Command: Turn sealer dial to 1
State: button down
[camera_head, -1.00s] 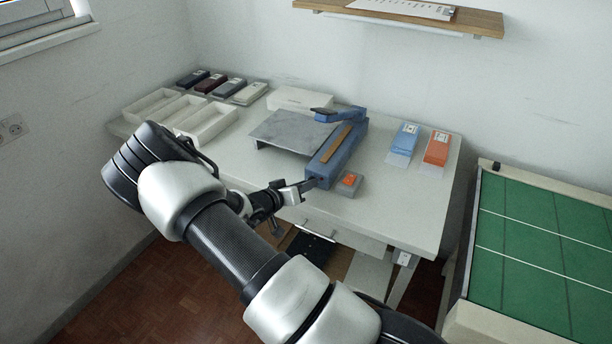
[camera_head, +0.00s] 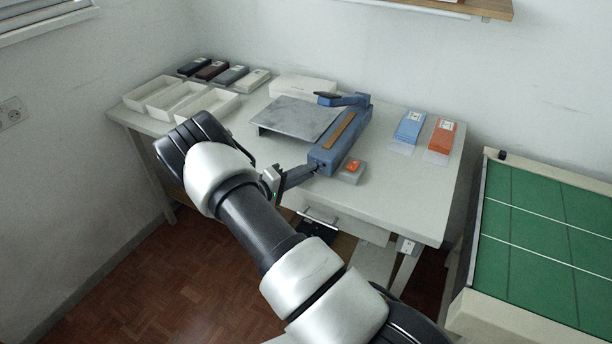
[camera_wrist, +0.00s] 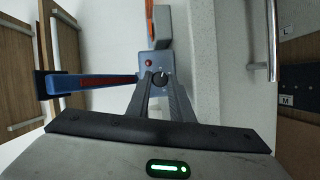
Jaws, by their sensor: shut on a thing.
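The blue sealer (camera_head: 340,142) stands on the white table, its front end facing the table's front edge. The wrist view shows its blue front panel (camera_wrist: 145,63) with a small red light (camera_wrist: 149,62) and a black round dial (camera_wrist: 160,79). My gripper (camera_wrist: 160,86) is in front of this panel, its two fingers converging and shut on the dial. The fingertips partly cover the dial, and its mark and numbers cannot be read. In the head view my gripper (camera_head: 309,169) reaches the sealer's front end from the left; the dial is hidden there.
A grey box with an orange button (camera_head: 353,166) sits just right of the sealer. A grey plate (camera_head: 290,118) lies to its left. White trays (camera_head: 205,106) stand farther left, and blue cards (camera_head: 409,127) and orange cards (camera_head: 441,137) at right. A drawer handle (camera_head: 318,216) is below.

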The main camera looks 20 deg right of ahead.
jog(key=shift+w+n+h+b, duration=0.1)
jog(key=shift+n+h+b, duration=0.2)
jog(key=shift+n, duration=0.3)
jog(key=c, duration=1.6)
grip_release()
jog(key=shift+o, duration=0.2)
jog(key=shift+f, duration=0.1)
jog(key=shift+a+f, duration=0.15)
